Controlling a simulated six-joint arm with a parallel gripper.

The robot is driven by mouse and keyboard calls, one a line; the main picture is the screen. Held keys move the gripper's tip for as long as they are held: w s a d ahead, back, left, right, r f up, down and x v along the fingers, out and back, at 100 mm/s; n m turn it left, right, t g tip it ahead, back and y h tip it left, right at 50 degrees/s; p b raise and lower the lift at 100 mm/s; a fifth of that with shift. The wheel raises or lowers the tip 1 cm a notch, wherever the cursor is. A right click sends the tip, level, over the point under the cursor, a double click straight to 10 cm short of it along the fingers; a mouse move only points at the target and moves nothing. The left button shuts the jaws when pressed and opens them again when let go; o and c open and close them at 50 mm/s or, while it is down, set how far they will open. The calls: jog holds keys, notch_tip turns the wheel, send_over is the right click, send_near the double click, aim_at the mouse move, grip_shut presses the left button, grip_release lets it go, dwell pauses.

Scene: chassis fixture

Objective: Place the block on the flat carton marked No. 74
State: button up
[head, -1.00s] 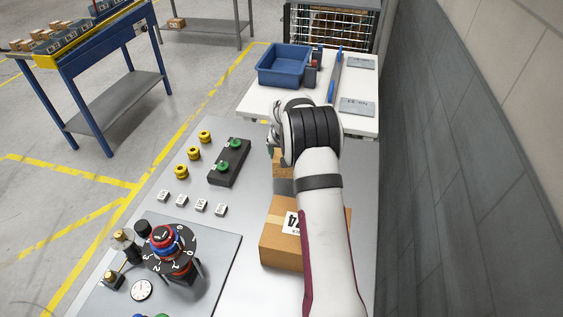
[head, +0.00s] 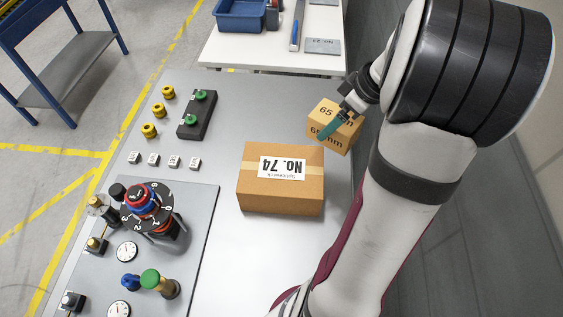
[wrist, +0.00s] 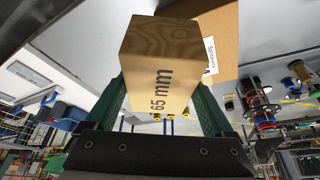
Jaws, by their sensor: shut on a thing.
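The wooden block (head: 334,124), marked 65 mm, is in my gripper (head: 339,120), to the right of and beyond the carton in the head view. The block (wrist: 160,65) fills the middle of the wrist view between the two green fingers of my gripper (wrist: 165,95), which is shut on it. The flat brown carton (head: 253,196) with the No. 74 label lies on the grey bench. The carton (wrist: 222,30) also shows in part behind the block in the wrist view. The block looks raised and apart from the carton; its exact height is hard to tell.
A black box with green buttons (head: 196,115), yellow knobs (head: 149,130) and small white labelled blocks (head: 174,161) stand left of the carton. A dial and valve panel (head: 185,270) lies at front left. A blue bin (head: 241,15) sits on the white table behind.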

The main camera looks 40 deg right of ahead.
aim_at(341, 138)
jog(key=s+a+r+n, duration=0.1)
jog(key=s, duration=0.1)
jog(key=s+a+r+n+y, duration=0.1)
jog(key=a+n, duration=0.1)
jog(key=s+a+r+n+g+y, duration=0.1)
jog(key=s+a+n, duration=0.1)
jog(key=shift+s+r, duration=0.2)
jog(key=shift+s, duration=0.1)
jog(key=shift+n, duration=0.4)
jog(key=w+a+f, duration=0.2)
jog(key=w, duration=0.1)
jog(key=w+a+f, duration=0.2)
jog(key=w, duration=0.1)
jog(key=w+a+f, duration=0.2)
jog(key=w, duration=0.1)
jog(key=shift+w+f, duration=0.3)
jog(key=shift+f, duration=0.05)
notch_tip(341, 138, down, 4)
jog(key=shift+w+f, duration=0.1)
